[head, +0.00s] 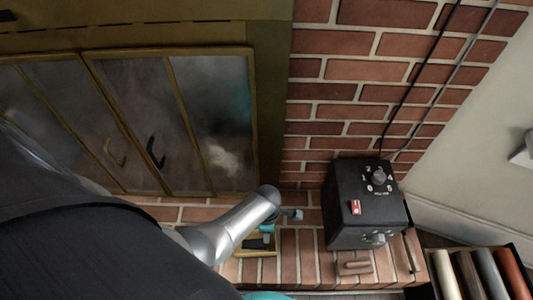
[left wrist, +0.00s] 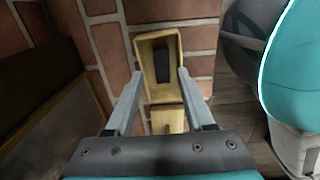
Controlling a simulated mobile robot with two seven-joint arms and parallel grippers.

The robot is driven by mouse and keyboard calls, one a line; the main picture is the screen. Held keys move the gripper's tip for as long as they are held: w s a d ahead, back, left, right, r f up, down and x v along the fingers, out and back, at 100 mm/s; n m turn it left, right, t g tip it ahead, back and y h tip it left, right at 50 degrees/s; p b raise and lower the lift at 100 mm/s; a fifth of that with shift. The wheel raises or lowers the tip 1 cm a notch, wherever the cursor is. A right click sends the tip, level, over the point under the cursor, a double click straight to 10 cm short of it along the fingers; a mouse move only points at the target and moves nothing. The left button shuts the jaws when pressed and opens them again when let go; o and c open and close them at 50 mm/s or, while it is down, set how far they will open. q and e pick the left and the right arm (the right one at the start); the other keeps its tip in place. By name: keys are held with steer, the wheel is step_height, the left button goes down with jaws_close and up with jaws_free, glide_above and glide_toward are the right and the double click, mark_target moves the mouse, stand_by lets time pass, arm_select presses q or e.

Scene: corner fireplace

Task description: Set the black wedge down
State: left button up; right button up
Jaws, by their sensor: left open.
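The black wedge (left wrist: 161,63) lies inside a small wooden box (left wrist: 143,74) in the left wrist view. In the head view, a dark piece, apparently the wedge (head: 259,243), shows in the box (head: 264,252) on the brick hearth, partly covered by my arm. My left gripper (left wrist: 160,76) is open, its two fingers spread on either side of the box and apart from the wedge. In the head view the left gripper (head: 280,225) is over the hearth beside the box. My right gripper is not in view.
A black control box (head: 352,220) with knobs and a red switch stands on the hearth to the right. A wooden block (left wrist: 168,118) sits at the box's near end. Fireplace doors (head: 205,120) are behind my arm. A holder of books (head: 468,275) stands at lower right.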

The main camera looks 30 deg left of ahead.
arm_select(q)
steer(key=s+d+r+m+t, duration=0.1)
steer(key=s+r+m, duration=0.3)
steer(key=m, duration=0.9)
steer(key=s+d+r+m+t, duration=0.1)
steer(key=s+r+m, duration=0.3)
steer(key=m, duration=0.9)
step_height(320, 180, up, 3)
steer(key=shift+d+f+t, duration=0.1)
steer(key=shift+d+t, duration=0.25)
steer(key=shift+t, duration=0.15)
steer(key=shift+a, duration=0.15)
